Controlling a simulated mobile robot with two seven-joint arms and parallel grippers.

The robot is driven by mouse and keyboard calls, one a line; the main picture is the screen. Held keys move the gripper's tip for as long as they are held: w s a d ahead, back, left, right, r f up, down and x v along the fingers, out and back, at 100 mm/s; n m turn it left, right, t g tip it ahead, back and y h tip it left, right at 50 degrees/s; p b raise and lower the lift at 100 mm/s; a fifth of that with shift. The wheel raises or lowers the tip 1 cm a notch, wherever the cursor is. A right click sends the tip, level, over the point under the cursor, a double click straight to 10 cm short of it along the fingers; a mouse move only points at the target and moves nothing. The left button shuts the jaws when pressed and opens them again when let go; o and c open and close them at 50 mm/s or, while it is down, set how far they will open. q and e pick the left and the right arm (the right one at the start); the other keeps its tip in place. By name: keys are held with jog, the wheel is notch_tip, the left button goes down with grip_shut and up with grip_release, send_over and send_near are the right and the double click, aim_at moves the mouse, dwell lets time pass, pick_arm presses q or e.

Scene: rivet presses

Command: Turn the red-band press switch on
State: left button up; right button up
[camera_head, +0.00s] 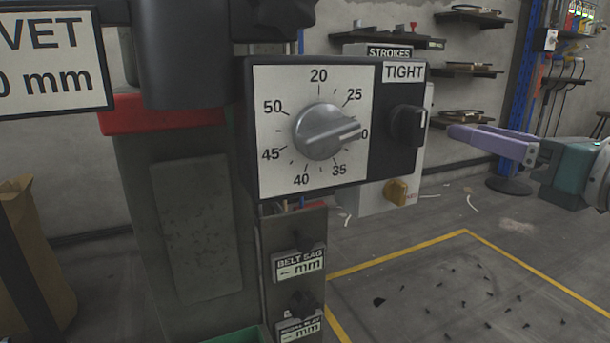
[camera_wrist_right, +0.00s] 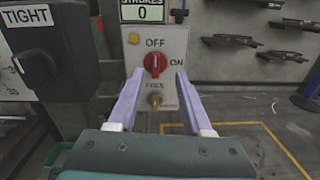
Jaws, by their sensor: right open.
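The press (camera_head: 180,230) has a red band (camera_head: 170,115) around its upper body. Its red rotary switch (camera_wrist_right: 155,63) shows in the right wrist view on a pale panel, between the labels OFF above and ON to the right. The switch's handle looks upright, toward OFF. In the head view the switch is hidden behind the dial box. My right gripper (camera_head: 460,133) has lilac fingers and is open and empty, right of the panel. In the wrist view its fingertips (camera_wrist_right: 160,73) frame the switch from a distance, apart from it. My left gripper is out of view.
A dial box (camera_head: 315,130) with a TIGHT knob (camera_head: 409,125) juts out left of the panel. A brass knob (camera_head: 396,192) sits low on the panel. Wall shelves (camera_head: 470,70) and a blue post (camera_head: 518,90) stand behind. The floor at right is open.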

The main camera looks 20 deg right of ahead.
pick_arm(q)
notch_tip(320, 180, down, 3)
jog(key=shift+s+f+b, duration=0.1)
jog(key=shift+b, duration=0.85)
pick_arm(e)
jog(key=w+a+f+n, duration=0.1)
jog(key=w, duration=0.9)
jog(key=shift+w+a+f+y, duration=0.2)
jog(key=shift+w+f+y, duration=0.05)
jog(key=shift+w+y, duration=0.05)
jog(key=shift+c, duration=0.3)
grip_shut()
